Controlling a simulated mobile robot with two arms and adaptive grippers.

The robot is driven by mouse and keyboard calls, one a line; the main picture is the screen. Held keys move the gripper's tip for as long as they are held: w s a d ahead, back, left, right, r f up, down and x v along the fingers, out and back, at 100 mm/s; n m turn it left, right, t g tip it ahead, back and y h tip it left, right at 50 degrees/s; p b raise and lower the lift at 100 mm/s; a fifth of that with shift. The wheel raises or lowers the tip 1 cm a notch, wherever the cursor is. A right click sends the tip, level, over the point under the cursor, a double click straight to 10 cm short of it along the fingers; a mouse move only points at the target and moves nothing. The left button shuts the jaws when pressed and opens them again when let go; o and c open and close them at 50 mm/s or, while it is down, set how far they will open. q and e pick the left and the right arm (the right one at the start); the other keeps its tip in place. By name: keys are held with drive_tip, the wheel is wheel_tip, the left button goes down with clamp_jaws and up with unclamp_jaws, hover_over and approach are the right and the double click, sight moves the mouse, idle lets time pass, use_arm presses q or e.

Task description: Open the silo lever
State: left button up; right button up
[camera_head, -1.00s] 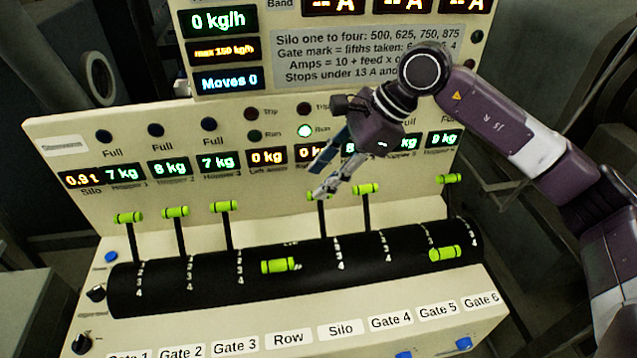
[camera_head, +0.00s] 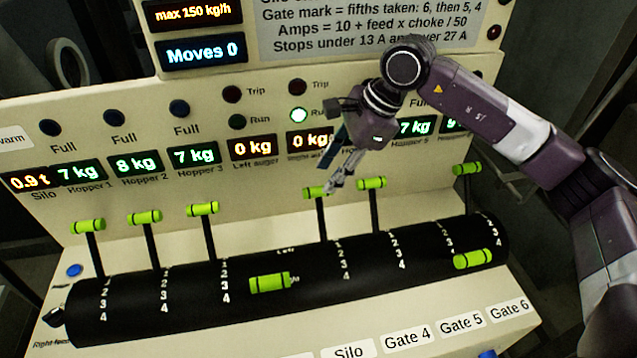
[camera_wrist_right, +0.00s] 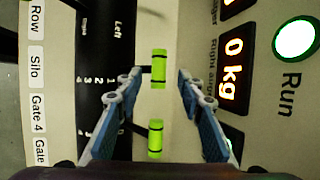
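The silo lever (camera_head: 317,193) has a lime-green grip on a black stem and stands upright at the back of its slot in the black drum (camera_head: 350,253). The Silo label (camera_head: 348,353) is below it, partly cut off. My left gripper is not in view.
The upright Gate 4 lever (camera_head: 371,184) stands close to the right. The Row lever (camera_head: 270,283) is tipped forward low on the drum to the left. Another lever (camera_head: 473,259) is tipped forward at the right. The display panel (camera_head: 310,142) rises behind my gripper.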

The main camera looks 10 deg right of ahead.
sight(317, 189)
drive_tip(key=p+x, duration=0.1)
drive_tip(key=x, duration=0.3)
drive_tip(key=shift+a+f+p, duration=0.15)
drive_tip(key=shift+f+p, duration=0.1)
drive_tip(key=shift+p, duration=0.05)
drive_tip(key=shift+w+a+f, duration=0.1)
drive_tip(key=shift+f, duration=0.25)
drive_tip(key=shift+r, duration=0.15)
clamp_jaws()
